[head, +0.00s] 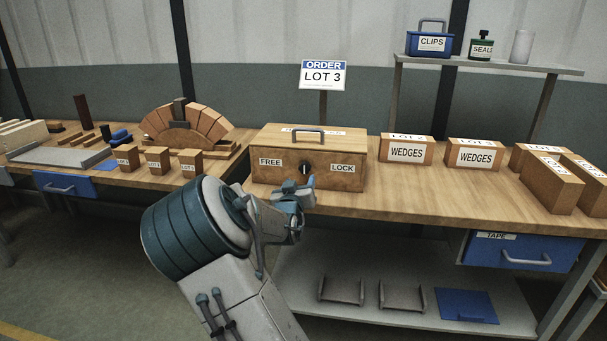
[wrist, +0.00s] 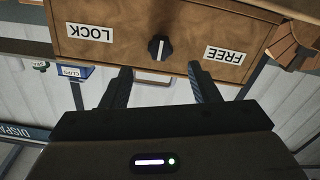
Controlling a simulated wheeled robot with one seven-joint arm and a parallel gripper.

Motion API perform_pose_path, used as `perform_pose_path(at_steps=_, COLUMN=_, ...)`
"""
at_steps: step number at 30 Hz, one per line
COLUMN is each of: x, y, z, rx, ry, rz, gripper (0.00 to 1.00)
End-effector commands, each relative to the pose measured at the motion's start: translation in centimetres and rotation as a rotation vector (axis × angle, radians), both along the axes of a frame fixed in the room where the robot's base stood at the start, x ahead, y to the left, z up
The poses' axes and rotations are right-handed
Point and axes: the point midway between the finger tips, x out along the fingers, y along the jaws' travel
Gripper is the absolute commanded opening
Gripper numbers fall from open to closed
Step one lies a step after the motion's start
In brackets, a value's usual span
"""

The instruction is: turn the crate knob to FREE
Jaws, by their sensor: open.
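The wooden crate (head: 268,175) stands on the bench, with a FREE label (head: 270,162) on the left of its front and a LOCK label (head: 342,168) on the right. The small black knob (head: 304,169) sits between the labels. In the wrist view, which is upside down, the knob (wrist: 158,47) shows a white line running roughly upright, toward neither label. My gripper (head: 299,190) is in front of the crate. In the wrist view my gripper (wrist: 160,70) is open and empty, its fingertips either side of the knob's line but apart from it.
Several WEDGES boxes (head: 406,152) stand right of the crate. A LOT 3 order sign (head: 323,76) rises behind it. Small lot blocks (head: 158,160) and a brick arch (head: 186,127) are on the left table. A blue TAPE drawer (head: 522,250) hangs under the bench.

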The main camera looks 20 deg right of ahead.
Motion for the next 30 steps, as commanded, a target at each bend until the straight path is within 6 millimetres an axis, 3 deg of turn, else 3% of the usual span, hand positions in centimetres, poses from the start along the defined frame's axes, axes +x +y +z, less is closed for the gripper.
perform_pose_path(at_steps=6, x=3.4, y=-2.4, z=0.0, rx=-0.001, ry=0.0, rz=-0.001, gripper=0.55)
perform_pose_path(at_steps=12, x=5.3, y=-3.6, z=0.0, rx=0.001, ry=0.001, rz=0.001, gripper=0.55)
perform_pose_path(at_steps=25, x=6.0, y=-4.0, z=0.0, rx=0.003, ry=0.001, rz=0.0, gripper=0.55)
perform_pose_path(at_steps=30, x=6.0, y=-4.0, z=0.0, rx=0.002, ry=0.001, rz=0.0, gripper=0.1)
